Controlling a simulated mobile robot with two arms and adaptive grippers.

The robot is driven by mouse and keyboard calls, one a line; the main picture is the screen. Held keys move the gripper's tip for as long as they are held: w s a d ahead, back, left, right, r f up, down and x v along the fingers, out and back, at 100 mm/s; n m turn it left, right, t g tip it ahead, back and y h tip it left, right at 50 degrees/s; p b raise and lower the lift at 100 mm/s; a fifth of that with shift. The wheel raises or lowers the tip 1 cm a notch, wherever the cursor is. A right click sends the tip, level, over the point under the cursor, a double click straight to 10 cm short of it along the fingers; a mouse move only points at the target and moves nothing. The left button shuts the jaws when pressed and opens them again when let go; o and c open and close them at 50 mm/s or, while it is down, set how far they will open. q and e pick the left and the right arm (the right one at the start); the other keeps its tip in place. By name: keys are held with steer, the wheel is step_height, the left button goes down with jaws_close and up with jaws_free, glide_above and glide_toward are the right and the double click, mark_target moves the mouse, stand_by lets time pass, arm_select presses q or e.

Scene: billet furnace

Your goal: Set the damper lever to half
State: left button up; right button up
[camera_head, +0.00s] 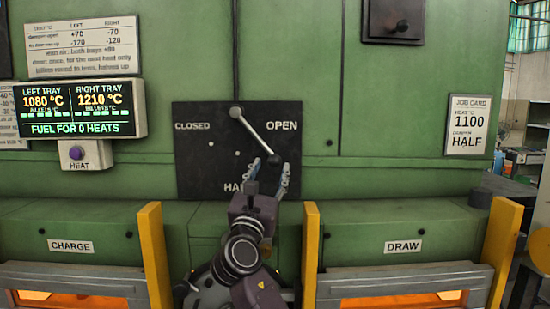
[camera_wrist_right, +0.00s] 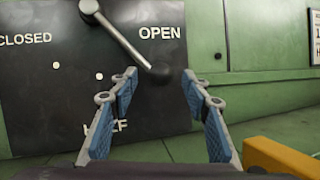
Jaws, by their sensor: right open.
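The damper lever (camera_head: 252,131) is a pale metal rod on a dark plate (camera_head: 190,178) marked CLOSED, OPEN and HALF. It slants down and right from its pivot, passing below OPEN, and ends in a dark knob (camera_head: 275,158). HALF is at the plate's bottom, partly covered by my right gripper (camera_head: 271,166). That gripper is open, with its fingertips on either side of the knob. In the right wrist view the knob (camera_wrist_right: 161,73) shows between the spread blue-padded fingertips (camera_wrist_right: 160,78); I cannot tell whether they touch it. My left gripper is not in view.
A job card (camera_head: 467,125) at right reads heat 1100, damper HALF. A tray display (camera_head: 83,109) and a purple HEAT button (camera_head: 76,153) are at left. Yellow posts (camera_head: 154,255) and (camera_head: 311,255) flank my arm, beside the CHARGE (camera_head: 71,246) and DRAW (camera_head: 404,246) openings.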

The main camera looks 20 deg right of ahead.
mark_target(273, 164)
steer(key=x, duration=0.4)
steer(key=shift+d+f+p, duration=0.1)
steer(key=shift+p, duration=0.3)
steer(key=shift+w+d, duration=0.2)
steer(key=shift+w, duration=0.1)
steer(key=c, duration=0.3)
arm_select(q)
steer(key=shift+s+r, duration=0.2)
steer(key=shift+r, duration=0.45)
arm_select(e)
jaws_close()
